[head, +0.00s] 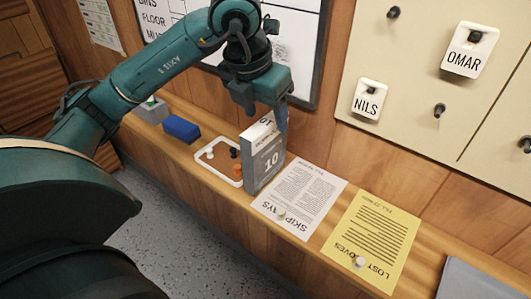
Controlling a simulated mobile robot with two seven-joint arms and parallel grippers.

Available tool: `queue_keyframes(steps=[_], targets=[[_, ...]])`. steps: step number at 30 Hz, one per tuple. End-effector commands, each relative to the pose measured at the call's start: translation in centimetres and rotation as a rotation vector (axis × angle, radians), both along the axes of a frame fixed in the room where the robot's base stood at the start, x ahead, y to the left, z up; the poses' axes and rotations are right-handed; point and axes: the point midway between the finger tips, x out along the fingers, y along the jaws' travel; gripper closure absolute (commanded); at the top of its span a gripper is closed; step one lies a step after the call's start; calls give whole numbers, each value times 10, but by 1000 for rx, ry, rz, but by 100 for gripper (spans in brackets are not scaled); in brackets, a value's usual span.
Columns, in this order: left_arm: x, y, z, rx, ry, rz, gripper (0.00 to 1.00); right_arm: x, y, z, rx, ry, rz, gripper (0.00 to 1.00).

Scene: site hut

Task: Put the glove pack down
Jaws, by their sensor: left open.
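The glove pack (264,165) is a grey and white box marked "10". It stands upright on the wooden ledge (234,196), between a white tray and a white printed sheet. My left gripper (264,112) is over the top of the pack, pointing down, with its jaws open. One finger shows on the right side of the pack's top; whether the fingers touch the pack I cannot tell. The gripper hides part of the pack's upper end. My right gripper is not in view.
The white tray (207,172) holds small dark, white and orange items. A blue block (181,129) lies left of it. The white sheet (300,193) and a yellow sheet (372,236) lie right of the pack. A whiteboard (309,60) and a board with name tags (369,98) hang behind.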

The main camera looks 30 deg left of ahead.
Motion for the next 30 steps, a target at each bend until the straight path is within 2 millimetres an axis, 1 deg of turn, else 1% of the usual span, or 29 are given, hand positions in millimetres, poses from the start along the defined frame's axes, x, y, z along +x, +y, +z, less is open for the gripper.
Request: queue_keyframes(steps=[1,5,8,12,15,18,30], targets=[[1,0,-5,1,2,0,43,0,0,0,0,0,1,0],[3,1,-11,1,2,-1,43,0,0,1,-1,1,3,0],[6,4,-23,1,5,1,43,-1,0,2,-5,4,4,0],[12,6,-44,1,5,-1,43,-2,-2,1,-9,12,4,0],[16,5,-54,0,2,-1,43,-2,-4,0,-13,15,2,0],[17,5,-58,2,0,-2,43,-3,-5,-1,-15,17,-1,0],[17,5,-59,1,-1,-3,43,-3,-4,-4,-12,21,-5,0]])
